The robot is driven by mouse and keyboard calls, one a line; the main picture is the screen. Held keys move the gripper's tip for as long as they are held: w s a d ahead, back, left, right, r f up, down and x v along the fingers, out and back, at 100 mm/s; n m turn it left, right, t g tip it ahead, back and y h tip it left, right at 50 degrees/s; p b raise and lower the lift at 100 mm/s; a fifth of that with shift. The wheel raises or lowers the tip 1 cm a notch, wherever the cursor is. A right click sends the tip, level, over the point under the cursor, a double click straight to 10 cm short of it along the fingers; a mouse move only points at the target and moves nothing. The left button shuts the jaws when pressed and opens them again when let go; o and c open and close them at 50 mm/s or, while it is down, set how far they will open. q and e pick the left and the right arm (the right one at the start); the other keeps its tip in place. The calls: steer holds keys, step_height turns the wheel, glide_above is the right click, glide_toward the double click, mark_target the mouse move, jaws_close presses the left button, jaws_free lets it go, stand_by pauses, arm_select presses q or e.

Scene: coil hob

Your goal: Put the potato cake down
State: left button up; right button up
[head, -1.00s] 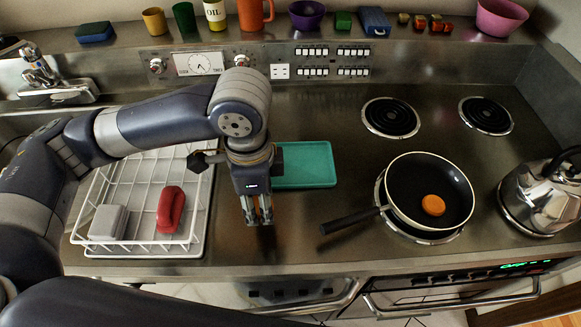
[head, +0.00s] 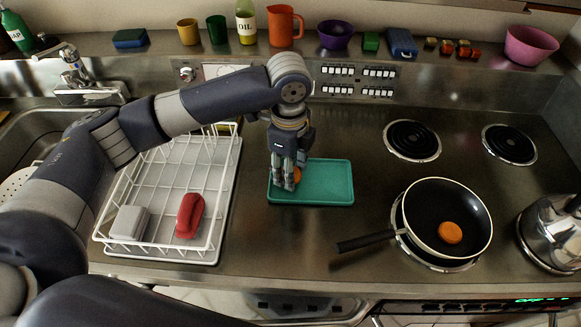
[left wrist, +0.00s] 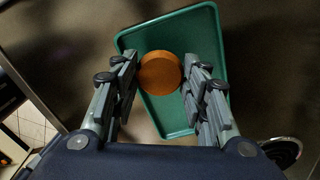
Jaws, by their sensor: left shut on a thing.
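My left gripper (head: 287,184) points down over the left part of the teal tray (head: 325,192). It is shut on an orange, round potato cake (left wrist: 160,73), which sits between both fingers in the left wrist view. In the head view the fingers hide most of this cake. The teal tray (left wrist: 178,118) lies below the cake in the wrist view; I cannot tell whether the cake touches it. A second orange potato cake (head: 450,232) lies in the black frying pan (head: 428,205) on the front burner. My right gripper is not in view.
A white dish rack (head: 165,165) with a red item (head: 190,215) and a grey item (head: 130,222) stands left of the tray. The pan handle (head: 365,242) points toward the tray's front right. A kettle (head: 555,235) stands far right. Counter in front of the tray is clear.

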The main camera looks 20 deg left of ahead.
arm_select(q)
steer(key=shift+w+a+f, duration=0.15)
steer(key=shift+w+a, duration=0.05)
steer(key=shift+w, duration=0.8)
step_height(320, 180, down, 3)
steer(key=shift+s+r+p, duration=0.1)
steer(key=shift+p, duration=0.6)
steer(key=shift+f, duration=0.3)
steer(key=o, duration=1)
steer(key=shift+f, duration=0.1)
steer(key=shift+c, duration=0.2)
step_height(320, 180, up, 12)
steer(key=shift+r+b, duration=0.15)
steer(key=shift+b, duration=1)
